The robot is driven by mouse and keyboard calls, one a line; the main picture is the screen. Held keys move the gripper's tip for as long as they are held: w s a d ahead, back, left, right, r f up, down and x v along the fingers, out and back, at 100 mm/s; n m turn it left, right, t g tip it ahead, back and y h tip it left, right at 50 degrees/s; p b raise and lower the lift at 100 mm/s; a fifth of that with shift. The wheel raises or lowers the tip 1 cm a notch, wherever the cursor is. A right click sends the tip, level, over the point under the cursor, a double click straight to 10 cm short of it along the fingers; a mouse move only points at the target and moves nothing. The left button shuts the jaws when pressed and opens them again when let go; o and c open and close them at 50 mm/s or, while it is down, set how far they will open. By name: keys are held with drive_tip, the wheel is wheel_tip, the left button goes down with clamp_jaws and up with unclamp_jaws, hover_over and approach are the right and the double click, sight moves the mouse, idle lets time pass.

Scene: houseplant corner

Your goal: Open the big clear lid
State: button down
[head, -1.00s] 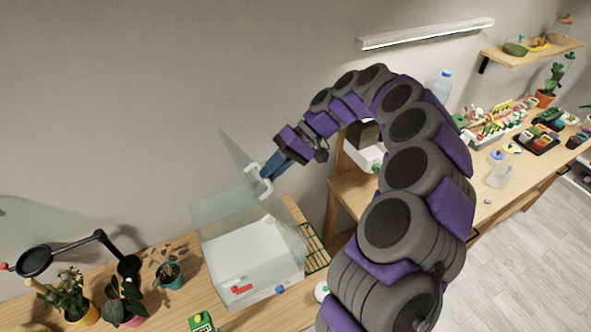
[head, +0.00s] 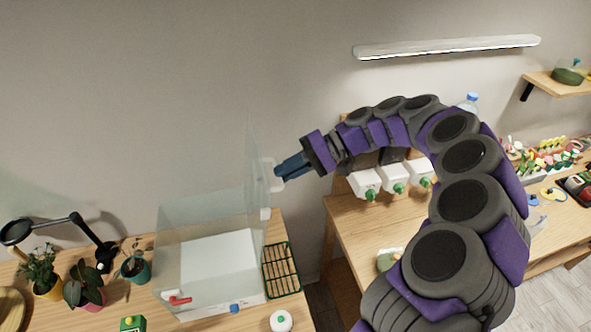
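The big clear lid (head: 253,165) stands steeply upright, almost edge-on, along the right side of a clear box (head: 190,215). The box is open on top and has a white inner floor. A white handle (head: 267,168) sticks out from the lid's right face. My gripper (head: 278,170) reaches in from the right, its dark blue fingers close together at the handle. They appear shut on it; the exact contact is small and partly hidden.
A green wire rack (head: 281,270) lies right of the box. Potted plants (head: 85,285) and a black magnifier lamp (head: 70,225) stand to its left. The wall above the box is clear.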

drive_tip(key=shift+s+a+f, duration=0.15)
drive_tip(key=shift+s+f, duration=0.05)
drive_tip(key=shift+f, duration=0.45)
drive_tip(key=c, duration=1.6)
unclamp_jaws()
drive_tip(key=o, duration=0.4)
drive_tip(key=shift+w, duration=0.3)
drive_tip(key=shift+o, duration=0.2)
drive_tip(key=shift+s+r, duration=0.1)
drive_tip(key=shift+r, duration=0.05)
